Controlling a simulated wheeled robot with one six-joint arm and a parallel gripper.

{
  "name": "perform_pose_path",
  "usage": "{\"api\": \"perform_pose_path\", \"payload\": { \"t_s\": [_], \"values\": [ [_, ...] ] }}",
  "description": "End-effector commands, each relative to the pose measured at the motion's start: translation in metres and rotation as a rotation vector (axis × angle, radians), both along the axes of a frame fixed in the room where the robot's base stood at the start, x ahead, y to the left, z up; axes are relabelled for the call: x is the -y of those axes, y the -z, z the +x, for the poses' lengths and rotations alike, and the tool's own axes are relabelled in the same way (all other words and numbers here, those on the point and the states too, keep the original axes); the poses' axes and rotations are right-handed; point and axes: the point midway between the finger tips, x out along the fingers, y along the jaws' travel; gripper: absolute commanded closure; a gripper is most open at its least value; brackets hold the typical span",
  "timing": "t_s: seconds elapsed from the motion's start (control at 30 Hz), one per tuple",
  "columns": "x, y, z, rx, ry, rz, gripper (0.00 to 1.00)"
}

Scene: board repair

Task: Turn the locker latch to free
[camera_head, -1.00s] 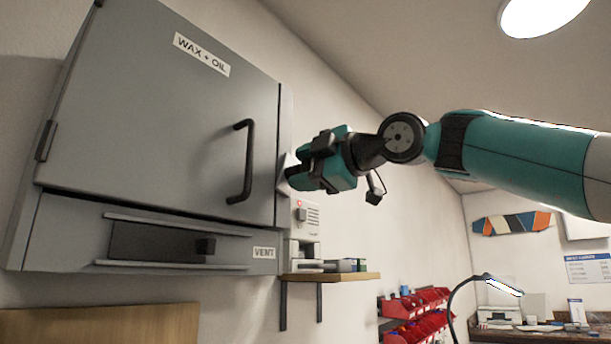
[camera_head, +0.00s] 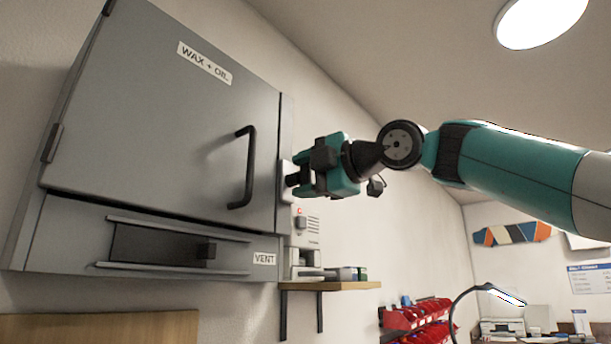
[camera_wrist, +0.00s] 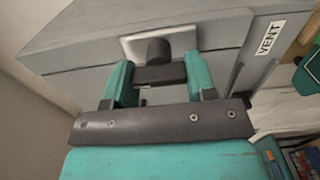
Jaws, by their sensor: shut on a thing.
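The grey locker (camera_head: 130,130) labelled "WAX + OIL" hangs on the wall at the left of the head view, its door closed. The latch is on the locker's right side: a light plate (camera_head: 286,184) shows just behind my fingers. In the wrist view the latch has a dark round hub (camera_wrist: 158,50) on a pale plate (camera_wrist: 131,46), with a dark grip bar (camera_wrist: 160,74) below it. My gripper (camera_wrist: 160,76) has one teal finger on each side of this bar and is shut on it. In the head view my gripper (camera_head: 295,180) hides most of the latch.
A black door handle (camera_head: 249,170) stands out left of my gripper. Below the door is a vent slot (camera_head: 150,243). A small wooden shelf (camera_head: 335,286) with boxes sits under the latch. Red bins (camera_head: 415,314) are lower right.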

Motion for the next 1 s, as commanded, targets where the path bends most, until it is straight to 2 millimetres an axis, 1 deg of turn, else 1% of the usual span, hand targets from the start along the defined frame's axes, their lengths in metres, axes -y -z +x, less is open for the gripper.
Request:
{"api": "perform_pose_path", "payload": {
  "t_s": [0.07, 0.1, 0.2, 0.57, 0.67, 0.77, 0.87, 1.0],
  "values": [
    [0.000, 0.001, 0.000, 0.000, 0.000, -0.003, 0.73],
    [0.000, 0.001, 0.000, 0.000, 0.000, -0.003, 0.44],
    [0.000, 0.001, 0.000, 0.000, 0.000, -0.001, 0.23],
    [0.000, 0.000, 0.000, 0.000, 0.000, 0.000, 0.23],
    [0.004, 0.001, -0.002, 0.000, 0.001, 0.000, 0.23],
    [0.014, 0.002, -0.010, 0.003, 0.003, 0.001, 0.23],
    [0.030, 0.004, -0.022, 0.004, 0.004, 0.000, 0.23],
    [0.059, 0.003, -0.044, 0.004, 0.007, -0.001, 0.23]
  ]
}}
